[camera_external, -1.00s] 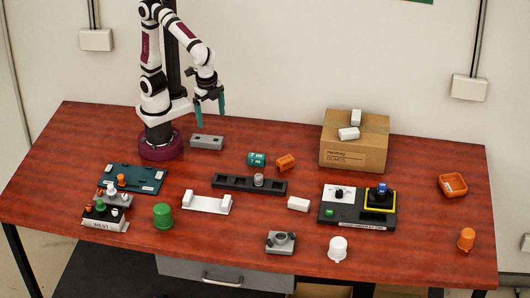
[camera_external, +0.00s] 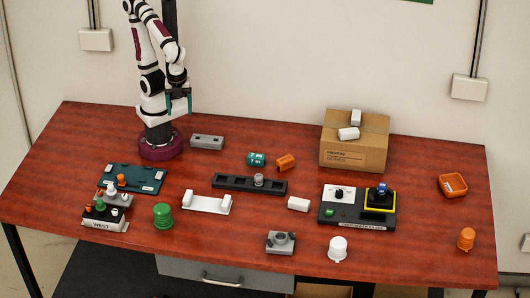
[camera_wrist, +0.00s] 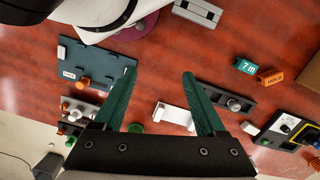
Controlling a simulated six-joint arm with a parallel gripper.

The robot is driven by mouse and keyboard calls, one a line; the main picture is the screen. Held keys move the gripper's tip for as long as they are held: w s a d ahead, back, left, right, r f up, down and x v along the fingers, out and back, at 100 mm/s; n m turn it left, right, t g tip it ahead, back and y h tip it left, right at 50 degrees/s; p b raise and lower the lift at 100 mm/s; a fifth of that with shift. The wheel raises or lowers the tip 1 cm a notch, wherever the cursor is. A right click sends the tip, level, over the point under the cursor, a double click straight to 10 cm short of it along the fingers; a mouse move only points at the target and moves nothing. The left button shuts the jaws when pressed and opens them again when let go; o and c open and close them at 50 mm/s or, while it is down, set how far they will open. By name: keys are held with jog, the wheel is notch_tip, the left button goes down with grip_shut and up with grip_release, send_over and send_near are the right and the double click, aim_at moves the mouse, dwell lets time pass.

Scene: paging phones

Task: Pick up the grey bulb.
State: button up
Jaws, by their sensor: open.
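A grey round piece (camera_external: 258,180) sits upright in the black slotted rail (camera_external: 226,182) at mid-table; it looks like the grey bulb, and it also shows in the wrist view (camera_wrist: 234,105). A rack labelled WEST (camera_external: 104,225) at the front left holds several small bulbs in orange, white, green and greyish tones, too small to tell fully apart. My gripper (camera_external: 179,103) is open and empty, high above the table near my base, well apart from the rail and the rack. In the wrist view its teal fingers (camera_wrist: 155,90) are spread.
A dark teal board (camera_external: 135,179), green dome (camera_external: 163,216), white cradle (camera_external: 206,203) and grey fixture (camera_external: 281,241) stand around. A black control box (camera_external: 345,215) and cardboard box (camera_external: 352,153) are to the right. An orange tray (camera_external: 453,185) is far right.

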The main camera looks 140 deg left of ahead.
jog(key=w+a+f+m+h, duration=0.1)
jog(key=w+f+h, duration=0.1)
jog(key=w+h, duration=0.5)
jog(key=t+h, duration=0.2)
jog(key=t, duration=0.9)
send_near(259, 181)
jog(key=shift+m+t, duration=0.4)
jog(key=x, duration=0.4)
jog(key=f+x, duration=0.1)
jog(key=x, duration=0.1)
jog(key=shift+s+d, duration=0.15)
jog(key=shift+d, duration=0.05)
grip_shut()
